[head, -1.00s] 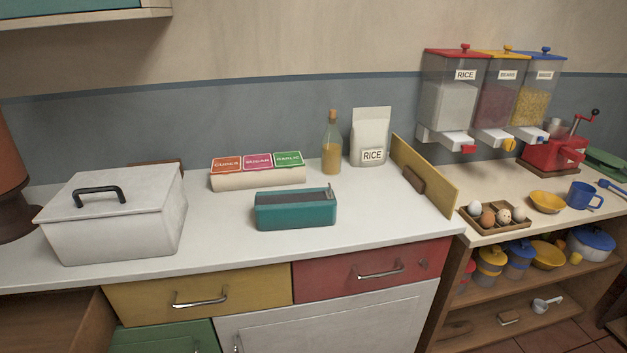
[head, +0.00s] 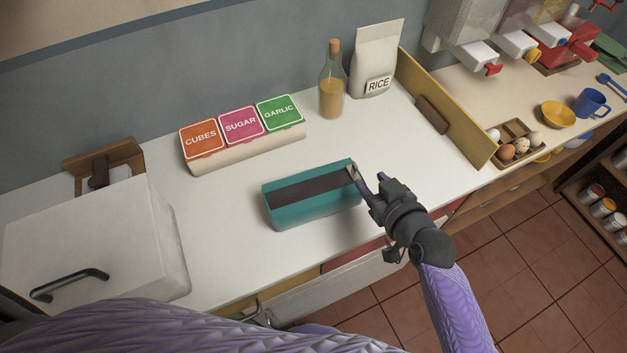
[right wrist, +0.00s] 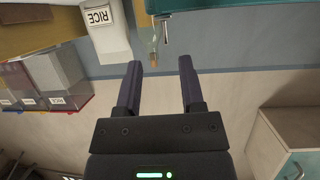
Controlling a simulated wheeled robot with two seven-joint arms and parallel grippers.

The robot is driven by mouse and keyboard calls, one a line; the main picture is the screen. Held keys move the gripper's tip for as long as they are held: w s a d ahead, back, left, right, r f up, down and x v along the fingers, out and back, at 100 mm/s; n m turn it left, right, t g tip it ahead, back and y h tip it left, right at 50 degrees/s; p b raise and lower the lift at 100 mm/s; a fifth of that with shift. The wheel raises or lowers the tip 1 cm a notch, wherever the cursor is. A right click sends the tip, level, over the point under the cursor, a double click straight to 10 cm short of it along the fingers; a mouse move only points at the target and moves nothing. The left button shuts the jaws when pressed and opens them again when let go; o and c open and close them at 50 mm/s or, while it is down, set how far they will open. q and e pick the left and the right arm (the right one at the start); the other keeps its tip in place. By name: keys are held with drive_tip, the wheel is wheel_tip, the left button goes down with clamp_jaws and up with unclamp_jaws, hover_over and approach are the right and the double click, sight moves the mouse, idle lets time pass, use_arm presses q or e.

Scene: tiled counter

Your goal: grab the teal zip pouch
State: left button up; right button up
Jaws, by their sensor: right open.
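The teal zip pouch (head: 313,216), a box-shaped case with a dark strip along its top, lies on the white counter in front of the labelled box. A metal zip pull shows at its right end. My right gripper (head: 368,176) is at that end, its jaws open, with nothing seen held. In the right wrist view the teal pouch (right wrist: 215,14) shows at the top edge, beyond the open, empty fingers of my right gripper (right wrist: 160,66). Whether a finger touches the pouch I cannot tell. My left gripper is not in view.
A box with CUBES, SUGAR and GARLIC labels (head: 245,145) stands behind the pouch. A bottle (head: 332,90) and a RICE bag (head: 377,62) stand at the back. A white lidded bin (head: 95,240) is at left, a yellow board (head: 450,110) at right. Bare counter surrounds the pouch.

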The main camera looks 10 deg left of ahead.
sight(357, 170)
drive_tip(key=x, duration=0.3)
drive_tip(key=b+x, duration=0.1)
drive_tip(key=x, duration=0.2)
drive_tip(key=shift+s+a+f+b, duration=0.1)
drive_tip(key=shift+a+b, duration=0.2)
drive_tip(key=shift+a, duration=0.05)
drive_tip(key=shift+w+a, duration=0.1)
drive_tip(key=shift+w, duration=0.15)
drive_tip(key=c, duration=0.4)
clamp_jaws()
